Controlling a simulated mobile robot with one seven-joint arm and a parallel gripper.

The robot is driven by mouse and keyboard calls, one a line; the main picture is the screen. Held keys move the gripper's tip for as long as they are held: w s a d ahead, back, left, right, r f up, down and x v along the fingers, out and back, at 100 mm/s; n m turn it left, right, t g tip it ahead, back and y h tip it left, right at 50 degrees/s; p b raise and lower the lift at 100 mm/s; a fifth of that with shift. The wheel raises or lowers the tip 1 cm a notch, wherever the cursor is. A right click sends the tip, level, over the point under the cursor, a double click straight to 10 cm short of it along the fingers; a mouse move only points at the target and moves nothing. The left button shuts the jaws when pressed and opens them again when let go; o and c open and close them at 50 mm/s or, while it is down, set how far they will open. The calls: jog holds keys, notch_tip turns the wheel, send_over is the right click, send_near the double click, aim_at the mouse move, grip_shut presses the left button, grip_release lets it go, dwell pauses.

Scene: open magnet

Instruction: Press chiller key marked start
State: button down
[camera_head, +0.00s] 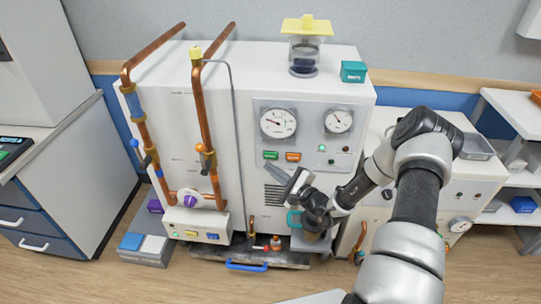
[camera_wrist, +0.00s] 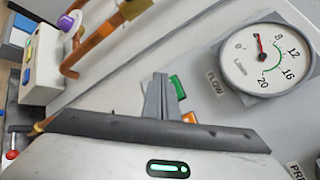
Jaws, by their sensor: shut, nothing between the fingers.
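The white chiller cabinet (camera_head: 340,95) carries a green key (camera_head: 271,155) and an orange key (camera_head: 293,157) side by side below its left dial. Their markings are too small to read. My gripper (camera_head: 271,168) is shut and empty, in front of the panel just below the green key. In the wrist view, the shut fingers (camera_wrist: 160,77) show beside the green key (camera_wrist: 177,87), which is partly hidden behind them. The orange key (camera_wrist: 189,117) is lower right and partly covered by my gripper's body. I cannot tell whether the fingertips touch the panel.
The flow dial (camera_head: 278,123) and a second dial (camera_head: 339,121) are above the keys. Copper pipes (camera_head: 205,130) rise at the left above a small box with a purple knob (camera_head: 190,199). A lidded jar (camera_head: 304,55) and teal box (camera_head: 353,71) stand on top.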

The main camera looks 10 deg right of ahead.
jog(key=shift+s+a+p, duration=0.2)
jog(key=shift+s+a, duration=0.05)
jog(key=shift+s, duration=0.5)
jog(key=shift+s+a+p, duration=0.2)
jog(key=shift+s+a, duration=0.05)
jog(key=shift+s, duration=0.45)
